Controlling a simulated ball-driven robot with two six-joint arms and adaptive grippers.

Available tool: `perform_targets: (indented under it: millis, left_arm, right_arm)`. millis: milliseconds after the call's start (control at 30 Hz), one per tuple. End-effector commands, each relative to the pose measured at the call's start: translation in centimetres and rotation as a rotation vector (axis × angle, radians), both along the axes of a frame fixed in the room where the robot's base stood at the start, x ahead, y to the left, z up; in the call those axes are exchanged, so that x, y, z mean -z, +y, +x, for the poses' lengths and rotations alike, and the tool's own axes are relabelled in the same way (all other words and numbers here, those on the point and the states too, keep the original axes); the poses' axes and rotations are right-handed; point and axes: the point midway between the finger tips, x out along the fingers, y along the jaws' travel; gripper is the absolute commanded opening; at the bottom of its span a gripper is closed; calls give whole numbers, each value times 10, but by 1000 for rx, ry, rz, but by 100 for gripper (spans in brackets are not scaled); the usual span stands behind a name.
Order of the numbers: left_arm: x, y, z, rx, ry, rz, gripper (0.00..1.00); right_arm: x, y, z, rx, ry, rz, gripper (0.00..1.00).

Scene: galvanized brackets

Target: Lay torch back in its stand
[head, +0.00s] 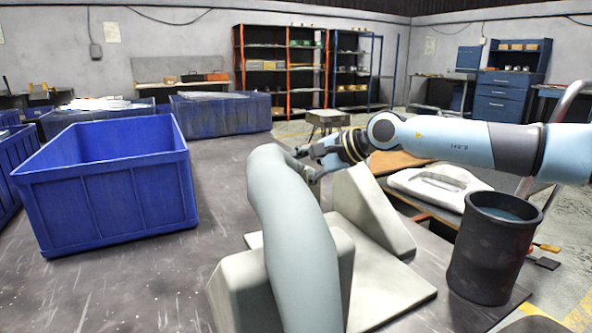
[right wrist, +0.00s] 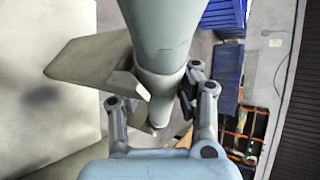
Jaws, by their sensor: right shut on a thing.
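The torch (head: 292,235) is a thick, bent grey-green body. In the head view it runs from the bottom edge up to my right gripper (head: 312,158). In the right wrist view the torch (right wrist: 170,35) narrows to a thinner end between the fingers of my right gripper (right wrist: 160,98), which is shut on it. My left gripper is not in view.
A dark cylindrical bin (head: 490,248) stands right of the stand. A blue crate (head: 115,195) stands on the dark table (head: 150,290) at left, with another blue crate (head: 222,115) behind. A pale moulded object (head: 437,186) lies behind the stand. Table space between crate and stand is clear.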

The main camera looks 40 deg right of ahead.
Motion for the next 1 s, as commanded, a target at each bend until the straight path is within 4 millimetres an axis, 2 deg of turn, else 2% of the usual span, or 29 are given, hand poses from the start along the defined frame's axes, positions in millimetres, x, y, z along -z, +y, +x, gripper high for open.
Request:
perform_targets:
  millis: [367,400,600,1000]
  left_arm:
    - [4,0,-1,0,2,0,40]
    - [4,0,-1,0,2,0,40]
    - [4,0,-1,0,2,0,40]
    - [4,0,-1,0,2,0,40]
  right_arm:
    - [4,0,0,0,-2,0,0]
    - [4,0,0,0,-2,0,33]
    - [4,0,0,0,-1,-1,57]
    - [5,0,0,0,1,1,57]
